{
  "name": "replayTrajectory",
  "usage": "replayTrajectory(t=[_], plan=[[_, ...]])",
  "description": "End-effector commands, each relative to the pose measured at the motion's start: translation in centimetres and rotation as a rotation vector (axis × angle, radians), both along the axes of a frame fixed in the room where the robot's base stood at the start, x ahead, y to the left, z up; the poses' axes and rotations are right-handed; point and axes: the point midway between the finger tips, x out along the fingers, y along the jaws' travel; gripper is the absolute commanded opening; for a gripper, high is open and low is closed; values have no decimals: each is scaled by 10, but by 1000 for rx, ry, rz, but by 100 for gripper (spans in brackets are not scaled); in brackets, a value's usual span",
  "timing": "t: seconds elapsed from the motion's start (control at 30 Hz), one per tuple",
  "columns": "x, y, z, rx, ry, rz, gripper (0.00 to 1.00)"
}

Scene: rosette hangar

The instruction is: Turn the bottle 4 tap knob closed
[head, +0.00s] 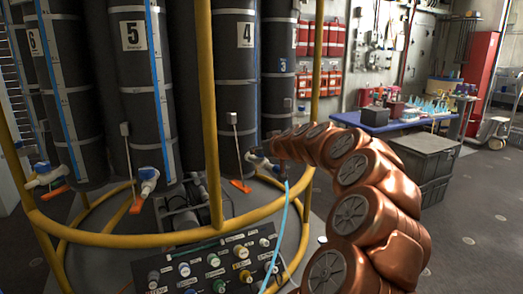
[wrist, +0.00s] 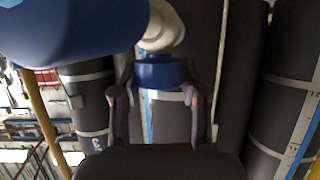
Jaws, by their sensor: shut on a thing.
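Bottle 4 (head: 233,85) is a tall dark cylinder with a white number label, standing behind the yellow rail. An orange piece (head: 240,186) shows at its foot. My gripper (head: 258,158) is at the lower right of bottle 4, small and dark in the head view, and hides most of the tap there. In the wrist view my gripper (wrist: 160,92) has a finger on each side of a blue tap knob (wrist: 160,74) and is shut on it. A white tap part (wrist: 163,28) joins the knob above. The knob's turn angle cannot be told.
A yellow rail frame (head: 208,110) stands in front of the bottles. Bottle 5 (head: 133,85) is to the left, with its own blue-and-white tap (head: 148,180). A panel of knobs (head: 215,265) is below. A large blue shape (wrist: 75,35) fills the wrist view's upper left.

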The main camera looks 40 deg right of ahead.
Motion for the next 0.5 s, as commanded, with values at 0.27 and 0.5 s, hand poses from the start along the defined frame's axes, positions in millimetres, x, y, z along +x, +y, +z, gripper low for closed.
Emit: replayTrajectory(t=[0.27,0.5], plan=[[0,0,0,0,0,0,70],[0,0,0,0,0,0,70]])
